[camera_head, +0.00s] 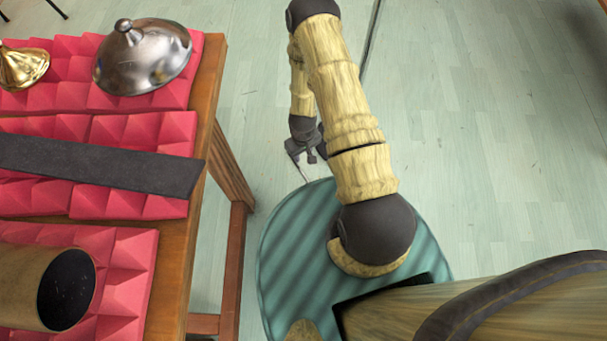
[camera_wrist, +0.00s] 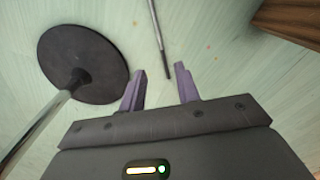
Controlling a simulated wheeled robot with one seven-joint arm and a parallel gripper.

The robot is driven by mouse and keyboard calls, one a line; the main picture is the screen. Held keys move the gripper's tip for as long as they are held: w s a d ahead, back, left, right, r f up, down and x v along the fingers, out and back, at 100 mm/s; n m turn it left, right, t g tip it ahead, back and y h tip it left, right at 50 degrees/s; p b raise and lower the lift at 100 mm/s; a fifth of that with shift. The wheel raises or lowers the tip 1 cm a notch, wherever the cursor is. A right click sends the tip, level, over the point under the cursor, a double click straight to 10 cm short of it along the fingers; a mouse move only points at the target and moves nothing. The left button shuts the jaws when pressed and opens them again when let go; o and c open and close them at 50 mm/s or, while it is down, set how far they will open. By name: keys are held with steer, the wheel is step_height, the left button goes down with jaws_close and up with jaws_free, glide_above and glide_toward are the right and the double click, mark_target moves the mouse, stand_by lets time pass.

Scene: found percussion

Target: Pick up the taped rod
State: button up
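In the wrist view, a thin grey rod (camera_wrist: 157,38) with a darker lower part runs from the top edge down to a point between my fingertips in the picture. I cannot make out tape on it for sure. It appears to be beyond the fingers and untouched. My gripper (camera_wrist: 161,69) is open, its two purple fingers apart with nothing between them. In the head view my gripper (camera_head: 303,165) hangs low, right of the table, partly hidden by my arm. A thin dark rod or pole (camera_head: 371,38) shows behind my arm there; I cannot tell if it is the same one.
A wooden table (camera_head: 177,262) at left carries pink foam, a metal dome (camera_head: 142,58), a brass piece (camera_head: 22,66), a dark bar (camera_head: 100,162) and a tube (camera_head: 45,290). A stand with a round black base (camera_wrist: 85,55) is left in the wrist view. Floor at right is clear.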

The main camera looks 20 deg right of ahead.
steer(key=b, duration=0.6)
glide_above(303, 174)
step_height(303, 174, down, 11)
steer(key=shift+a+f, duration=0.1)
steer(key=shift+a, duration=0.05)
step_height(303, 174, down, 5)
steer(key=b, duration=0.4)
steer(key=shift+f, duration=0.15)
jaws_close()
